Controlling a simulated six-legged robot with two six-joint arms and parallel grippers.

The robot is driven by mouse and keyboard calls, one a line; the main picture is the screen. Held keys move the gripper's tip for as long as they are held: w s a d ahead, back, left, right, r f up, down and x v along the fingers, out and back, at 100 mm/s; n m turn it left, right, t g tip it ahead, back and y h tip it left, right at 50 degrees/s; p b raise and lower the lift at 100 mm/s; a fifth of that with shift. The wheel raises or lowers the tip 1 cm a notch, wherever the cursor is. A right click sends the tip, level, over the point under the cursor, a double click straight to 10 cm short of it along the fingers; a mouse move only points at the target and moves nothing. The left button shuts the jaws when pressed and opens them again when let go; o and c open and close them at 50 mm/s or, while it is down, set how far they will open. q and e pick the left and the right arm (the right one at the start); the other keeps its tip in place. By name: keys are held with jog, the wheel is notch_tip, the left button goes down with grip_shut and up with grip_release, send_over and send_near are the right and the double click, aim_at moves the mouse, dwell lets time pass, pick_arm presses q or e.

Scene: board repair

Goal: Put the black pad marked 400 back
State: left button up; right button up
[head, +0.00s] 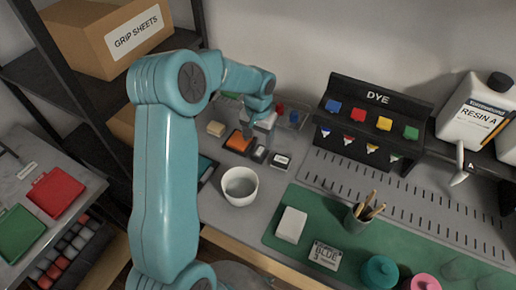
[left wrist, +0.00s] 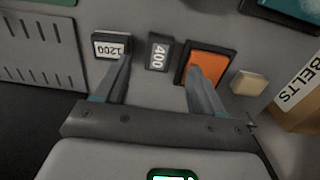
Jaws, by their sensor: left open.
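The black pad marked 400 (left wrist: 158,52) lies on the grey bench between the white-topped pad marked 1200 (left wrist: 110,46) and an orange block in a dark frame (left wrist: 207,67). The 400 pad also shows small in the head view (head: 260,153), beside the 1200 pad (head: 282,161) and the orange block (head: 239,141). My left gripper (left wrist: 160,72) is open and empty, pointing down toward the 400 pad. One fingertip appears near the 1200 pad, the other over the orange block's edge. It also shows in the head view (head: 250,131). My right gripper is not in view.
A white cup (head: 240,186) stands in front of the pads. A beige block (head: 216,129) lies left of the orange block. A dye rack (head: 372,92) stands at the back. A green mat (head: 335,222) with a pencil cup (head: 359,217) lies to the right.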

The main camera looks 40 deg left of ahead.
pick_arm(q)
notch_tip(320, 180, up, 5)
jog(key=shift+f, duration=0.2)
jog(key=shift+r, duration=0.1)
dwell(0.4)
